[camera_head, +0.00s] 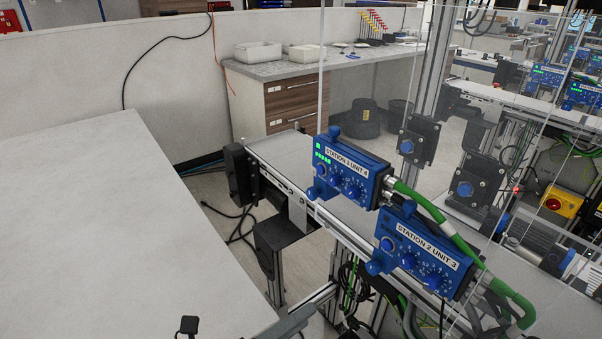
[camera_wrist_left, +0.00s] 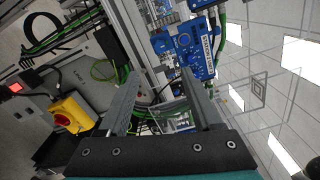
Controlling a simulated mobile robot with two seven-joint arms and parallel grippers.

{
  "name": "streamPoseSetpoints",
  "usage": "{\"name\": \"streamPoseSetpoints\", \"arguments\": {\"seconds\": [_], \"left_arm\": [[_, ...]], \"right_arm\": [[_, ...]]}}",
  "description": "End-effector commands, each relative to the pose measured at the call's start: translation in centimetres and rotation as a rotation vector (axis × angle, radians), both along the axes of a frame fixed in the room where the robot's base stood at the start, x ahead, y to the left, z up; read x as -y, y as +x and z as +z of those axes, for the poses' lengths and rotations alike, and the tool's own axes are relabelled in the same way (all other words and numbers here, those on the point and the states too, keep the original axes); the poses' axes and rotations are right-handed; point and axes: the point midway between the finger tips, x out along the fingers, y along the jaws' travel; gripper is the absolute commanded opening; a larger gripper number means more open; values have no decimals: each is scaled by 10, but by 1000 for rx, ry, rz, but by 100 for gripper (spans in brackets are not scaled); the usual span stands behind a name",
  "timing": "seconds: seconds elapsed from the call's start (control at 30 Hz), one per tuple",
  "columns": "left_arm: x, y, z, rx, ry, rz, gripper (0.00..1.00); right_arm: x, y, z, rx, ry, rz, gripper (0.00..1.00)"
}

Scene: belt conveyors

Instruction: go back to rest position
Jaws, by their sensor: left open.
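My left gripper (camera_head: 290,322) shows only in part at the bottom edge of the head view, as a grey finger beside the near end of the conveyor. In the left wrist view, the left gripper (camera_wrist_left: 160,95) has its two grey fingers apart with nothing between them. Its view is tilted and looks toward the conveyor frame and blue units. My right gripper is in neither view.
A white table (camera_head: 100,230) fills the left. A belt conveyor (camera_head: 285,165) carries blue units labelled Station 1 Unit 4 (camera_head: 348,172) and Station 2 Unit 3 (camera_head: 425,252), with green cables. A clear panel stands at right. A yellow switch box (camera_head: 562,203) is farther right.

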Motion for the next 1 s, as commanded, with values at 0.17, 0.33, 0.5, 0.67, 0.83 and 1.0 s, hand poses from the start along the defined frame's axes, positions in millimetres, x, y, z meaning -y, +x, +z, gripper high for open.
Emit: {"name": "streamPoseSetpoints", "arguments": {"seconds": [0.17,0.33,0.5,0.67,0.83,1.0], "left_arm": [[-12,17,8,-78,-79,126,66],[-51,46,11,-298,-272,422,66],[-97,52,-7,-571,-486,728,66],[-132,32,-38,-847,-671,996,66],[-152,-12,-71,-1146,-834,1255,66],[-155,-59,-91,-1388,-930,1448,66]], "right_arm": [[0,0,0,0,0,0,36],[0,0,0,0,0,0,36],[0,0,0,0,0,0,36],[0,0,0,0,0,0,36],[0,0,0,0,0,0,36],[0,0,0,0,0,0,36]]}}
